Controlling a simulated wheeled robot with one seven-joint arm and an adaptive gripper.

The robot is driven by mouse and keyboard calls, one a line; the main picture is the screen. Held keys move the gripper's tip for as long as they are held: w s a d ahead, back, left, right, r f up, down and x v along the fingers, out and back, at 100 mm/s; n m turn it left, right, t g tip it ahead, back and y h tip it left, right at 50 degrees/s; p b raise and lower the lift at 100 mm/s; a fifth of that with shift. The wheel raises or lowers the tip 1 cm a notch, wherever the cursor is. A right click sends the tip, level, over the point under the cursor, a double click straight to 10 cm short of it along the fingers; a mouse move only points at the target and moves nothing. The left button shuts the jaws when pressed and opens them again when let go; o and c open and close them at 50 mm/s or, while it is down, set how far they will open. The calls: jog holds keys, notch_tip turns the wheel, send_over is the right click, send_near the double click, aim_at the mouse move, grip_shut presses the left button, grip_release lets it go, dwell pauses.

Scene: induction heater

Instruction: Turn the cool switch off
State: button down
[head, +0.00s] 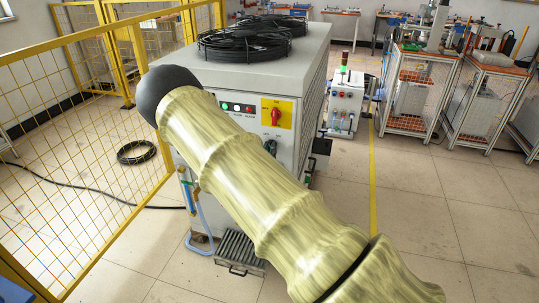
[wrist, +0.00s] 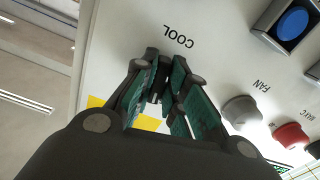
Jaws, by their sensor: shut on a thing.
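My gripper (wrist: 165,82) is at the pale panel (wrist: 125,35), just beside the printed word COOL, in the wrist view. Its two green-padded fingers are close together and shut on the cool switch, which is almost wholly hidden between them. I cannot make out which way the switch points. In the head view my own arm crosses the front of the grey cabinet (head: 310,65) and hides the gripper and the cool switch.
In the wrist view a grey FAN knob (wrist: 240,110), a red knob (wrist: 290,136) and a blue button (wrist: 292,22) are to the right. In the head view a red rotary switch (head: 275,115) sits on a yellow plate. Yellow fencing (head: 85,110) stands left.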

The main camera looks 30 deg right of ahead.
jog(key=shift+d+r, duration=0.1)
jog(key=c, duration=1.4)
grip_release()
jog(key=shift+c, duration=0.2)
jog(key=v, duration=1.2)
